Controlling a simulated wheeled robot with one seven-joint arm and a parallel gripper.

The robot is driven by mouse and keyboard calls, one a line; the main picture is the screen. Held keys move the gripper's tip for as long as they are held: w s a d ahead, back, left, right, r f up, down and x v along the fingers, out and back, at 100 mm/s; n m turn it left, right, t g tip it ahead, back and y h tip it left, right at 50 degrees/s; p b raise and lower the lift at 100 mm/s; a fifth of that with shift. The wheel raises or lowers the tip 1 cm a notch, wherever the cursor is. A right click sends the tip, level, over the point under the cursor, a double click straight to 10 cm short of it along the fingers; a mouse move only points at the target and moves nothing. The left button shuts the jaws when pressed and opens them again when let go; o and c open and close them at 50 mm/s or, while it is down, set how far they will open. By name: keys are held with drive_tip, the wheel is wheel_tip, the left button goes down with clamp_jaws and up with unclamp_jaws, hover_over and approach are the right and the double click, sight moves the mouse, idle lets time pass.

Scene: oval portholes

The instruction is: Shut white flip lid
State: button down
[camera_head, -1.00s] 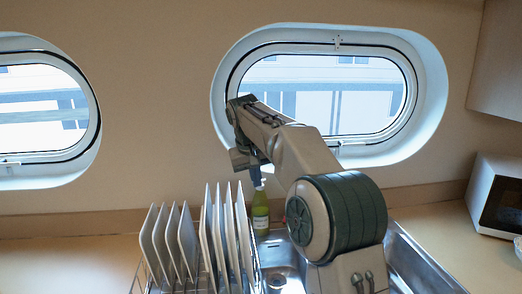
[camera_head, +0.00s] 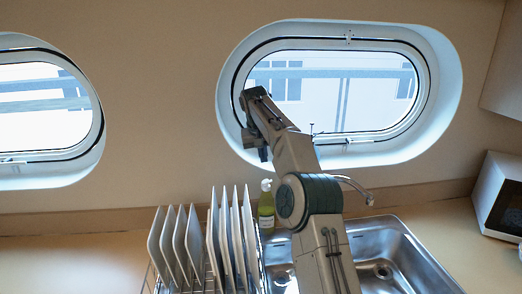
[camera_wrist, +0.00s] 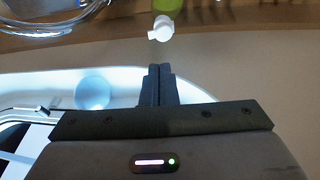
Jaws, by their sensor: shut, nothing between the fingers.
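In the head view my gripper (camera_head: 264,154) is above the bottle, in front of the right porthole's lower left rim.
The right porthole (camera_head: 437,125) has a white frame close to my gripper. A rack of upright plates (camera_head: 224,240) stands left of the sink (camera_head: 420,262). A faucet (camera_head: 357,186) rises behind the sink. A white microwave (camera_head: 497,195) is at the right.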

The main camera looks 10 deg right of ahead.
hover_over(266, 181)
wheel_tip(266, 181, down, 5)
drive_tip(key=shift+r, duration=0.15)
drive_tip(key=shift+s+d+f, duration=0.1)
drive_tip(key=shift+d+f, duration=0.15)
drive_tip(key=shift+f, duration=0.3)
drive_tip(key=shift+s+d+f, duration=0.1)
drive_tip(key=shift+d+f, duration=0.1)
drive_tip(key=shift+f, duration=0.35)
drive_tip(key=shift+d, duration=0.1)
